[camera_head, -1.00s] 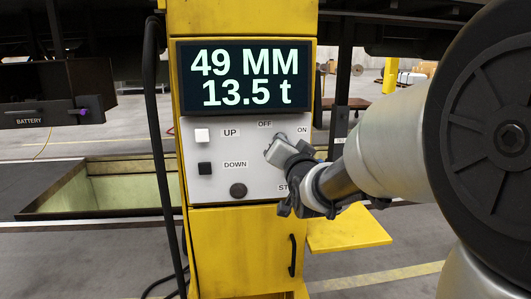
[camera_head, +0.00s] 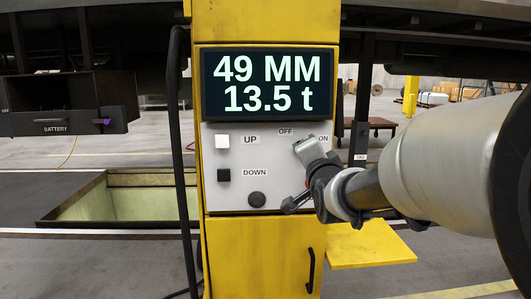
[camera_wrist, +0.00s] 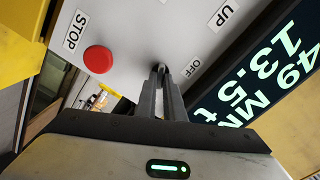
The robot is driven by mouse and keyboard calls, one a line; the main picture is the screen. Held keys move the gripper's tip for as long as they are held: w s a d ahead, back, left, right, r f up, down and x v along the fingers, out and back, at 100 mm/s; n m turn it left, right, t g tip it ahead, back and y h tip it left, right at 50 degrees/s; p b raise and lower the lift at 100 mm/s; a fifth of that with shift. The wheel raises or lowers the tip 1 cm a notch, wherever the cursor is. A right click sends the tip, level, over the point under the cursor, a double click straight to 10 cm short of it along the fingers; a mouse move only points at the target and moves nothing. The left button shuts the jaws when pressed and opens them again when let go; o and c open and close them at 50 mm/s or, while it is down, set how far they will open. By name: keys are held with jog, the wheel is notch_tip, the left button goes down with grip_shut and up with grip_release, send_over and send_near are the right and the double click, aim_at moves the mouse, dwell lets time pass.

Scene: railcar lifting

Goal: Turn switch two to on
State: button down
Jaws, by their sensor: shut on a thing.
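A yellow column carries a grey control panel (camera_head: 226,197) with a rotary switch under OFF and ON labels. My gripper (camera_head: 303,146) is at that switch and covers most of it in the head view. In the wrist view my gripper (camera_wrist: 160,75) has its two fingers close together, shut on the dark switch knob (camera_wrist: 157,67) at the panel face. The OFF label (camera_wrist: 193,69) is just right of the fingertips there. The knob's exact angle is hidden by the fingers.
The panel has a white UP button (camera_head: 222,141), a black DOWN button (camera_head: 223,175) and a dark round knob (camera_head: 257,199). A red STOP button (camera_wrist: 98,59) is left of my fingers. The display (camera_head: 267,86) reads 49 MM, 13.5 t. A yellow shelf (camera_head: 370,246) sticks out below.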

jog(key=shift+r, duration=0.15)
jog(key=c, duration=1.9)
grip_release()
jog(key=shift+o, duration=0.2)
jog(key=s+b, duration=0.2)
jog(key=s, duration=1.5)
jog(key=shift+s, duration=0.2)
